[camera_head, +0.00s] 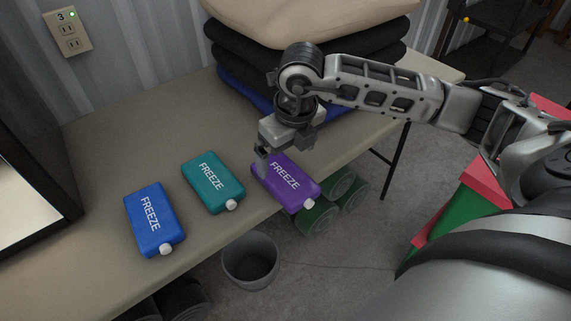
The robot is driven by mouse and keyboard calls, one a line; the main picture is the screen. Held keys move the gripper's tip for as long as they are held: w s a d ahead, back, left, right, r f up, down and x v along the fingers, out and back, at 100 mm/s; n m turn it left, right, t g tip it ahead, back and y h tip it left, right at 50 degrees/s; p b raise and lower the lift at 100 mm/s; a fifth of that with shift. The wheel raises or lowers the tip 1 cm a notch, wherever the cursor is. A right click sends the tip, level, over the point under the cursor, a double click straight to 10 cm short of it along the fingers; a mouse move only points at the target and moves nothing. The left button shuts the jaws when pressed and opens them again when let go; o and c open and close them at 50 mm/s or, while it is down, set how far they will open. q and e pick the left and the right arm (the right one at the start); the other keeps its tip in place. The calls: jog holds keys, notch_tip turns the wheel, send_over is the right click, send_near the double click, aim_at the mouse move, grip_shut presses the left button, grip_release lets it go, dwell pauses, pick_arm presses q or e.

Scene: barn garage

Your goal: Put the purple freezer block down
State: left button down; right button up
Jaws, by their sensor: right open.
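The purple freezer block (290,184) lies flat on the beige table (85,287), at the right of a row, with its white cap near the table's front edge. My right gripper (264,165) is open and points down at the block's rear left end. One finger shows beside the block; the other is hidden, and I cannot tell whether they touch it. A teal freezer block (212,184) and a blue freezer block (149,215) lie to the left. My left gripper is not in view.
Folded dark and beige cloths (300,18) are stacked behind my right gripper. A dark bin (250,262) and green rolls (318,219) are below the table's front edge. A dark framed panel (38,184) stands at left. Bare table lies between the blocks and the wall.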

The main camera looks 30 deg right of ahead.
aim_at(290, 180)
notch_tip(290, 180, up, 5)
jog(key=s+a+r+g+y, duration=0.1)
jog(key=s+a+y, duration=0.2)
jog(key=a+y, duration=0.35)
jog(key=s+a+r+n+g+y, duration=0.1)
jog(key=s+a+g+y, duration=0.2)
jog(key=a, duration=0.6)
jog(key=s+a+r+y, duration=0.1)
jog(key=s+a+y, duration=0.35)
jog(key=a, duration=0.25)
jog(key=w+a+r+m+t+y, duration=0.1)
jog(key=w+r+m+t+y, duration=0.3)
jog(key=r+m+t+y, duration=0.45)
jog(key=w+d+f+m+t+h, duration=0.2)
jog(key=d+f+m+t+h, duration=0.2)
jog(key=f+m+t+h, duration=0.45)
jog(key=w+d+f+m+t+h, duration=0.2)
jog(key=d+f+m+t+h, duration=0.3)
jog(key=m, duration=0.7)
jog(key=s+d+f+m+g+h, duration=0.2)
jog(key=s+f+m+g+h, duration=0.3)
jog(key=f, duration=0.9)
jog(key=s+m+g, duration=0.2)
jog(key=s+g, duration=0.1)
jog(key=shift+s+g, duration=0.25)
jog(key=shift+g, duration=0.15)
